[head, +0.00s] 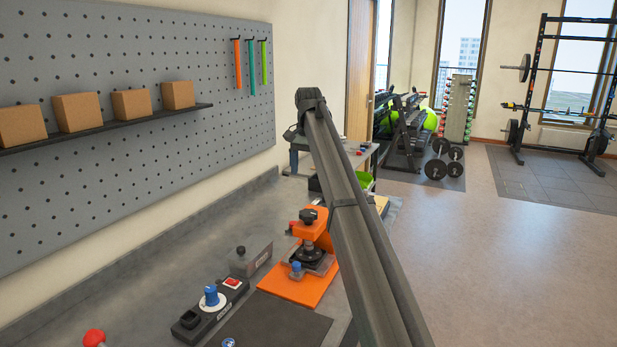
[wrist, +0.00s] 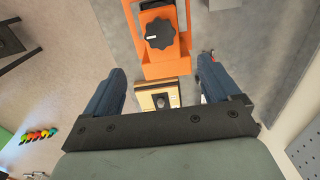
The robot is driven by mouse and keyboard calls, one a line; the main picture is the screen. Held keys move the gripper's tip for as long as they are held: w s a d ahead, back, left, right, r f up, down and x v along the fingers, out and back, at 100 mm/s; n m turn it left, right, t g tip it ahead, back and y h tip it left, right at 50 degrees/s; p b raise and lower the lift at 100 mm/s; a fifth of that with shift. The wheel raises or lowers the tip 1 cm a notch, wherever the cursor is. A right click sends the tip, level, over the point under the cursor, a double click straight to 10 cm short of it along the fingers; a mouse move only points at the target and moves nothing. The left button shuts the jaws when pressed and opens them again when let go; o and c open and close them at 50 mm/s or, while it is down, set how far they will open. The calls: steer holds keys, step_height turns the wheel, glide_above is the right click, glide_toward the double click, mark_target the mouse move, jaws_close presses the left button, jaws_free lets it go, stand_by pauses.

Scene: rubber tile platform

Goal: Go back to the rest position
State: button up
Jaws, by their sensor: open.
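My gripper (wrist: 160,88) shows in the wrist view with its two blue-grey fingers wide apart and nothing held between them. Beyond the fingers, a yellow-edged block with a metal knob (wrist: 162,97) lies below, in the gap between them. Above it in the wrist view is an orange fixture with a black knob (wrist: 160,33). The orange fixture also stands on the bench in the head view (head: 310,240). My arm crosses the head view, and my gripper's fingers cannot be made out there.
The grey bench (head: 130,285) runs along a pegboard (head: 130,100) with a shelf of several brown boxes (head: 75,112). A control box with a blue knob (head: 211,298) and a red knob (head: 94,338) are at the front. Open floor (head: 500,260) lies right.

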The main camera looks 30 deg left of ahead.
stand_by(0.5)
